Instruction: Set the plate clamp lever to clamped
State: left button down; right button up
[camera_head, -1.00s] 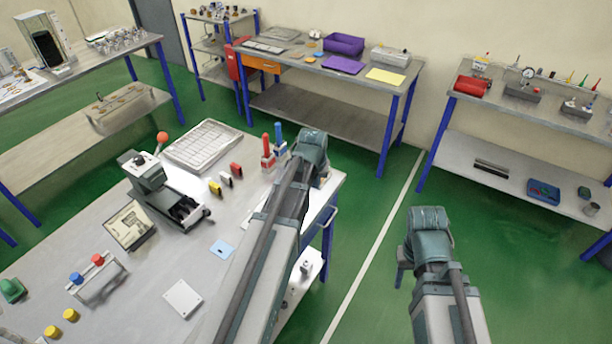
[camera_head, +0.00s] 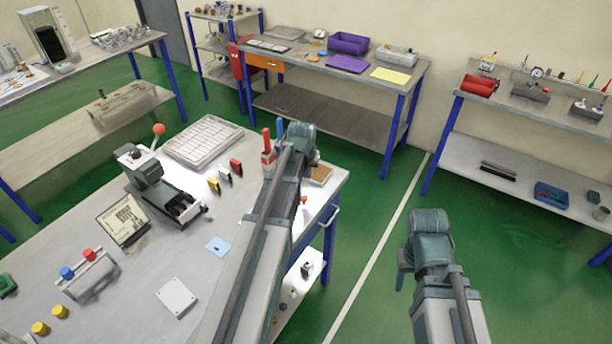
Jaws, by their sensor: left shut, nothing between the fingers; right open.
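A grey-green clamp-like device (camera_head: 149,173) stands on the near table, with an orange-red ball (camera_head: 159,129) on a lever raised behind it. I cannot tell for certain that this is the plate clamp, nor read its lever setting. My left arm reaches over the table from the bottom, right of the device and well apart from it. My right arm is over the floor, right of the table. No fingertips of either gripper show; my own arm links hide them.
On the near table (camera_head: 133,285) are a white compartment tray (camera_head: 203,139), a tilted panel (camera_head: 124,220), a stand with red and blue knobs, yellow knobs, a white plate (camera_head: 177,297) and a blue card (camera_head: 218,246). A red upright part (camera_head: 268,157) stands close to my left arm. Green floor lies right.

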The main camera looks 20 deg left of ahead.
aim_at(305, 198)
pick_arm(q)
jog(key=b+x, duration=0.3)
jog(key=x, duration=0.2)
jog(key=s, duration=0.1)
jog(key=s+d, duration=0.1)
jog(key=s, duration=0.1)
jog(key=shift+s+f+b, duration=0.15)
jog(key=shift+s+b, duration=0.1)
jog(key=shift+b, duration=0.15)
jog(key=shift+s, duration=0.15)
jog(key=shift+s+d+f, duration=0.1)
jog(key=shift+s+d, duration=0.1)
jog(key=shift+s, duration=0.3)
jog(key=shift+s+d, duration=0.15)
jog(key=shift+s, duration=0.3)
